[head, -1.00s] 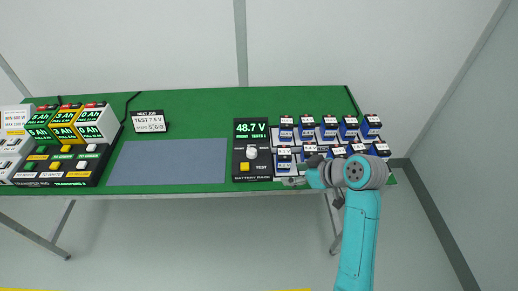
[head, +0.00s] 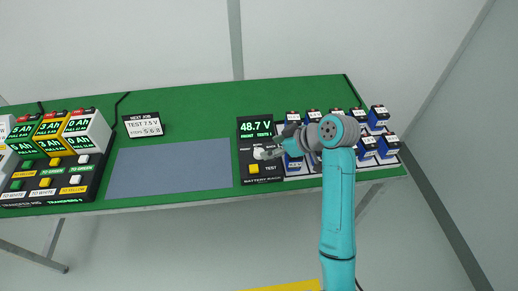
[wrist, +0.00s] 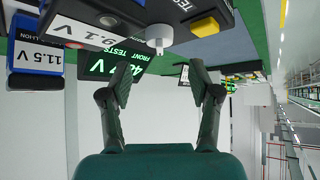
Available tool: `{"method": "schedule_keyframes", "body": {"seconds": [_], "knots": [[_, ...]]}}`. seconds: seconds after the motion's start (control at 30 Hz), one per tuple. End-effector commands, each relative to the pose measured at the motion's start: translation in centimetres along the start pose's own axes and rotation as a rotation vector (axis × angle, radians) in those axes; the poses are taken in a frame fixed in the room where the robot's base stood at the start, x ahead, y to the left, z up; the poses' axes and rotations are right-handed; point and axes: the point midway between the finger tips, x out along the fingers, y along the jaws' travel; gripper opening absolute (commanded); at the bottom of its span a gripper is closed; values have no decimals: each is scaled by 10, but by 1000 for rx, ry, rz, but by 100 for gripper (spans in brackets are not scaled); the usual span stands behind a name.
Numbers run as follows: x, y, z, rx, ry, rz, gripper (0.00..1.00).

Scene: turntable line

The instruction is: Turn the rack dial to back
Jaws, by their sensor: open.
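The rack dial is a white knob (head: 258,154) on the black battery rack panel (head: 244,171), below a green display reading 48.7 V and FRONT. The dial also shows in the wrist view (wrist: 159,36), whose picture is upside down. My gripper (head: 272,154) is just right of the dial in the head view. In the wrist view my gripper (wrist: 160,76) is open and empty, its fingers spread below the dial in the picture. I see no contact with the knob. The dial's pointer is too small to read.
A yellow TEST button (head: 253,169) sits just below the dial. Several blue batteries (head: 378,117) stand in the rack to the right, partly behind my arm. A bare grey mat (head: 168,168) lies to the left, with a sign (head: 143,125) behind it.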

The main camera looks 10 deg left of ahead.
Motion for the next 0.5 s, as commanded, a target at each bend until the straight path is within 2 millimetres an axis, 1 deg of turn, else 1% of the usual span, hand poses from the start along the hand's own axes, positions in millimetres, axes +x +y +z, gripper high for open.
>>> {"method": "schedule_keyframes", "body": {"seconds": [0.03,0.2,0.33,0.5], "knots": [[11,-1,0,1,-2,-4,62],[39,-1,0,1,-2,-2,62],[55,0,0,0,-1,-2,62],[65,0,0,0,0,0,62]]}}
